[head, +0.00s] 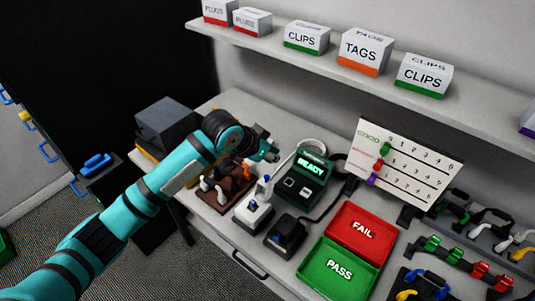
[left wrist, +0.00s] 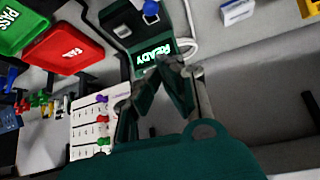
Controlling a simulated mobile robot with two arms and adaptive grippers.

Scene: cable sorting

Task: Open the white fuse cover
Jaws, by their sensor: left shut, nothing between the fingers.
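My left gripper (head: 270,153) is shut and empty, held above the table behind the green tester with the lit READY display (head: 311,158). In the left wrist view its fingertips (left wrist: 176,62) come together in front of the tester's READY screen (left wrist: 155,51). My right gripper is not in view.
A brown board with white and orange pieces (head: 228,190) lies under my left forearm. A black box with a blue part (head: 286,236), a red FAIL tray (head: 385,231) and a green PASS tray (head: 320,282) lie nearby. A shelf (head: 375,74) with labelled boxes runs above.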

